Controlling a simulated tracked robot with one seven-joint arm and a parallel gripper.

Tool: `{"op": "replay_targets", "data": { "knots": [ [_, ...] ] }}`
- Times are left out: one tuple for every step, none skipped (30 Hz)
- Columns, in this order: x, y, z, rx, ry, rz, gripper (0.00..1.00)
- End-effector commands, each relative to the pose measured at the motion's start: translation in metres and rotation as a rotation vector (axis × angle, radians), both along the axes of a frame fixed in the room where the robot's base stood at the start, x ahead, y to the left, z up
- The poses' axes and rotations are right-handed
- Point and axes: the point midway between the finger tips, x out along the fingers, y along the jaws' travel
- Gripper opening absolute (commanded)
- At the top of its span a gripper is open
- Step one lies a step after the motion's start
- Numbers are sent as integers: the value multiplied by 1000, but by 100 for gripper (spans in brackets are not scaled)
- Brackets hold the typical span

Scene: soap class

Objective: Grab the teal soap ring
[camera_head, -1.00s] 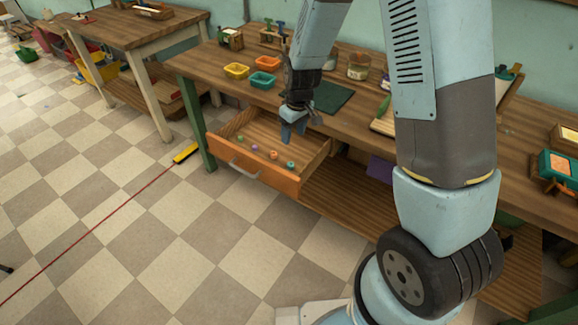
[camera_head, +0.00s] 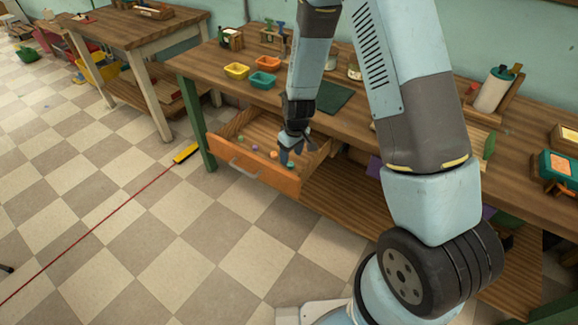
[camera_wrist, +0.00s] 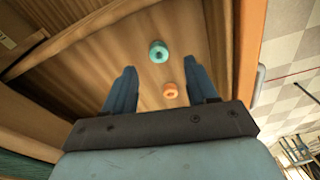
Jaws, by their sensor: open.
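The teal soap ring (camera_wrist: 158,51) lies flat on the floor of the open wooden drawer (camera_head: 265,175). In the wrist view it shows just ahead of the fingertips, near the midline between them. My gripper (camera_wrist: 160,66) is open and empty above the drawer floor. An orange ring (camera_wrist: 170,91) shows between the fingers, nearer the palm and closer to the right finger.
The drawer's front wall and sides surround the gripper closely. Other small rings, one green (camera_head: 240,138) and one purple (camera_head: 254,147), lie farther left in the drawer.

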Motion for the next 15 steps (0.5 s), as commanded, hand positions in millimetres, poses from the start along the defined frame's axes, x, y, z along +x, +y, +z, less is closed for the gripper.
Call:
{"op": "replay_targets", "data": {
  "knots": [
    [-1, -1, -8, -1, 3, -1, 57],
    [0, -2, -12, -1, 3, -2, 57],
    [0, -2, -17, -1, 3, -2, 57],
    [0, -2, -21, 0, 4, -2, 57],
    [0, -2, -24, -1, 3, -1, 57],
    [1, -2, -29, 0, 2, -1, 57],
    [1, -1, -31, 0, 1, -1, 57],
    [2, -1, -34, 0, 1, -1, 57],
    [2, -1, -37, 0, 1, -1, 57],
    [2, -1, -38, 0, 2, -2, 57],
    [2, -1, -40, 0, 2, -2, 57],
    [3, 0, -41, 0, 0, -2, 57],
    [3, 0, -41, 1, -1, -1, 57],
    [3, 0, -41, 1, -1, -1, 57],
    [3, 0, -42, 1, -1, -1, 57]
  ]
}}
